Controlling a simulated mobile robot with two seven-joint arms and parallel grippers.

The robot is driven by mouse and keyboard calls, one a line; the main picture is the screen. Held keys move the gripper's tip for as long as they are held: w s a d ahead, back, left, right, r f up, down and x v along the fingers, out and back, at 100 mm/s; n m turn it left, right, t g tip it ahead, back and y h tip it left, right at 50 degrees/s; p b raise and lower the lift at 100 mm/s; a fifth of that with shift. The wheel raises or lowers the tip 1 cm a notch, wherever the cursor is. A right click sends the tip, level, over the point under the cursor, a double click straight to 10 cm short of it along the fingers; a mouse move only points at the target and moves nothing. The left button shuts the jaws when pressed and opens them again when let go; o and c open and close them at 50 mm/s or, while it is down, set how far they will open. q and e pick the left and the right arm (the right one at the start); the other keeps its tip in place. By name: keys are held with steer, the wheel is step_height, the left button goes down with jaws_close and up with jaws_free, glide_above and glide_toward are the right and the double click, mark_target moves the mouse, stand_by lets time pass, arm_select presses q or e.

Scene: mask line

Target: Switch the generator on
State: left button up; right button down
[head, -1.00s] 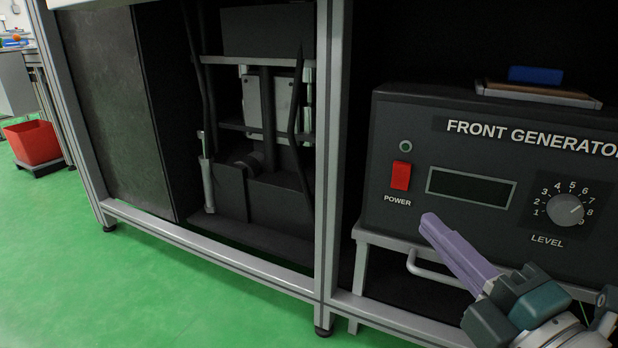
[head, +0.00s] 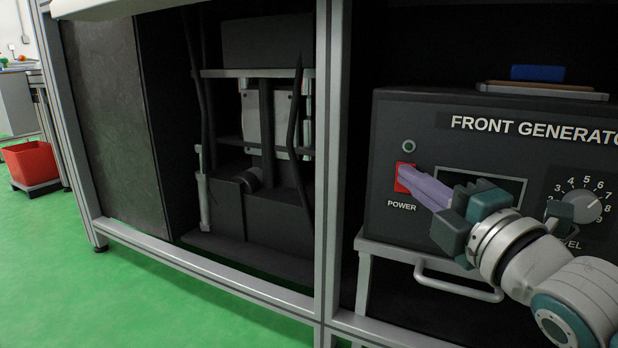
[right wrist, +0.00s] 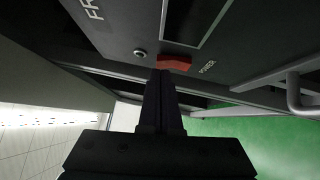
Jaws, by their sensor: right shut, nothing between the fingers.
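The front generator (head: 480,108) is a dark box on a metal stand at the right of the head view. Its red power switch (head: 401,184) is on the left of the front panel, above the POWER label; it also shows in the right wrist view (right wrist: 174,63). The round lamp (head: 409,146) above the switch looks unlit. The display is dark and partly covered. My right gripper (head: 408,176) is shut and empty, its purple fingertips in front of the switch. I cannot tell whether they touch it. My left gripper is not in view.
A bar handle (head: 458,280) juts out below the generator. A metal frame post (head: 331,150) stands to its left. Open green floor lies at far left, with a red bin (head: 30,163).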

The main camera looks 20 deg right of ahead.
steer(key=p, duration=0.1)
steer(key=r+p, duration=0.1)
steer(key=p, duration=0.1)
steer(key=shift+w+d+r+m+g+p, duration=0.15)
steer(key=shift+d+m+g+p, duration=0.15)
steer(key=shift+g, duration=0.1)
arm_select(q)
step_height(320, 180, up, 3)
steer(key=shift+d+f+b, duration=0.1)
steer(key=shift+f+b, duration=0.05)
steer(key=shift+b, duration=0.3)
arm_select(e)
steer(key=shift+f, duration=0.5)
steer(key=shift+r, duration=0.1)
